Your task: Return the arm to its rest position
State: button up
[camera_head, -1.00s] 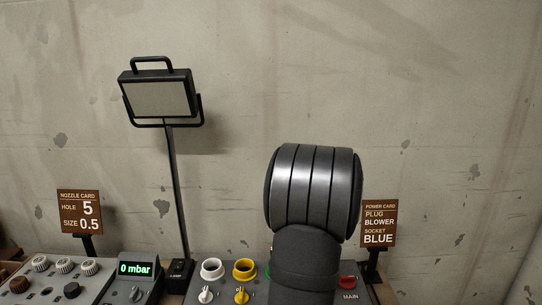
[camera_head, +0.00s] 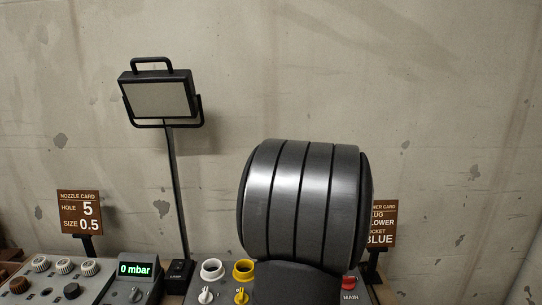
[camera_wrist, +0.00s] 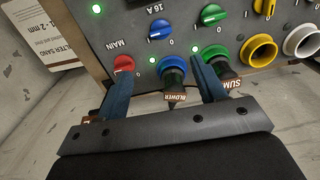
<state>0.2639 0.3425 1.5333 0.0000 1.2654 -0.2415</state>
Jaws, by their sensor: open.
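In the wrist view my gripper (camera_wrist: 162,70) is open, its two blue-grey fingers spread apart with nothing visibly held between them. Beyond the gap is the control panel (camera_wrist: 135,38), seen upside down. A plug labelled BLOWER (camera_wrist: 174,90) sits at the blue socket (camera_wrist: 172,64). A plug whose label starts SUM (camera_wrist: 232,86) is at the green socket (camera_wrist: 215,55), partly behind the right finger. In the head view my dark, banded arm link covers part of the panel, and the gripper does not show.
The red MAIN knob (camera_wrist: 123,64) is near the left fingertip. A lamp on a stand (camera_head: 158,95), a nozzle card (camera_head: 79,212), a power card (camera_head: 382,222) partly hidden by my arm, and a 0 mbar display (camera_head: 136,270) stand around. The wall above is clear.

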jog(key=shift+n, duration=0.5)
jog(key=f, duration=1.4)
jog(key=shift+s+a+f, duration=0.1)
jog(key=shift+s+f, duration=0.25)
jog(key=shift+w+r+m, duration=0.1)
jog(key=shift+m, duration=0.3)
notch_tip(320, 180, up, 16)
jog(key=shift+r, duration=0.1)
